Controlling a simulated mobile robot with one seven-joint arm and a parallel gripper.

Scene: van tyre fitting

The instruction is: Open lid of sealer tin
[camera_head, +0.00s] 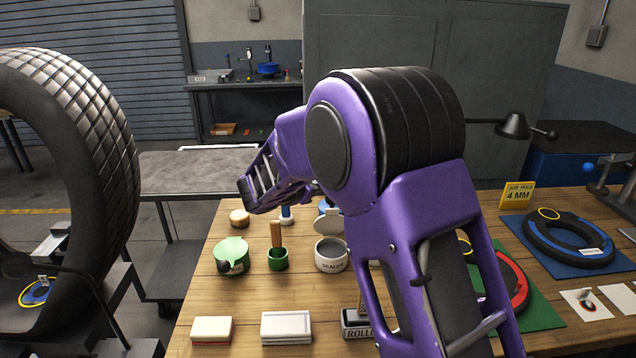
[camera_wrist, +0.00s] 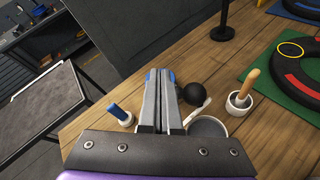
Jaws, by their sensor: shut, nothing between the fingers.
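The sealer tin (camera_head: 332,262) is a white tin with a label on its front, standing on the wooden bench. Its lid (camera_head: 327,219) stands raised at the back of the rim, and the grey inside shows. In the wrist view the open tin (camera_wrist: 208,129) is at the lower right, partly hidden by my gripper. Its lid (camera_wrist: 199,113) shows nearly edge-on, with a black knob (camera_wrist: 194,94) on its far side. My gripper (camera_wrist: 161,76) is shut and empty, just left of the lid and knob; I cannot tell whether it touches them. My arm mostly hides it in the head view.
A green lidded tin (camera_head: 233,252) and a green pot with a brush (camera_head: 277,259) stand left of the sealer tin. A blue-handled tool (camera_wrist: 120,113) is left of my gripper. A white pot with a wooden handle (camera_wrist: 238,103) stands to the right.

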